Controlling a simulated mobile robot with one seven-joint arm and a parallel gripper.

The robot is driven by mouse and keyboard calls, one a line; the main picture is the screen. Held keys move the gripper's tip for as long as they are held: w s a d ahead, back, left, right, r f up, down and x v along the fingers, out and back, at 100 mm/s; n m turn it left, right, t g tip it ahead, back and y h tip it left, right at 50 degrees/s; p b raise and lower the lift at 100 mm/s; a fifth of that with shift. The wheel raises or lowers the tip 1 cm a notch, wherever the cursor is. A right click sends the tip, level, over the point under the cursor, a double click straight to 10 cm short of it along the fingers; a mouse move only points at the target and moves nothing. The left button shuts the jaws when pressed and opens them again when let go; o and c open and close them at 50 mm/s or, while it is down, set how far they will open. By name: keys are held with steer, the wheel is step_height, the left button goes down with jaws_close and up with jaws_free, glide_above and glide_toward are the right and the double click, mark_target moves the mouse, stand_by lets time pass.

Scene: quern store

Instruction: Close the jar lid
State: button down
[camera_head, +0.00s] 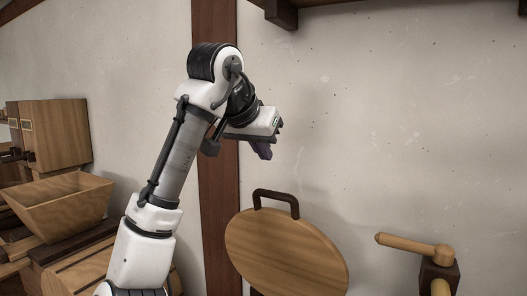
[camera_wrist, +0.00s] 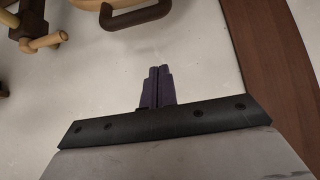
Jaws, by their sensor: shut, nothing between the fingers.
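A round wooden lid (camera_head: 285,255) with a dark arched handle (camera_head: 276,193) stands tilted up at the lower middle of the head view. The handle also shows at the top of the wrist view (camera_wrist: 137,18), with a sliver of the lid's edge beside it. The jar itself is not seen; whatever lies below the lid is outside the picture. My gripper (camera_head: 264,152) is above the handle and apart from it. Its purple fingers show together, shut and empty, in the wrist view (camera_wrist: 159,72).
A wooden crank with a peg handle (camera_head: 412,246) stands right of the lid. A wooden hopper (camera_head: 62,205) and box-like wooden pieces are at left. A dark post (camera_head: 217,180) runs up the pale wall behind my arm. A dark wooden ledge juts out at the top.

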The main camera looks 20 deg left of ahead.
steer(key=p, duration=0.1)
glide_above(267, 209)
steer(key=w, duration=0.3)
step_height(267, 209, down, 5)
steer(key=s, duration=0.1)
steer(key=s+f, duration=0.1)
steer(key=s, duration=0.1)
steer(key=shift+f, duration=0.25)
steer(key=shift+s+f, duration=0.25)
steer(key=shift+s, duration=0.05)
steer(key=shift+a+f, duration=0.1)
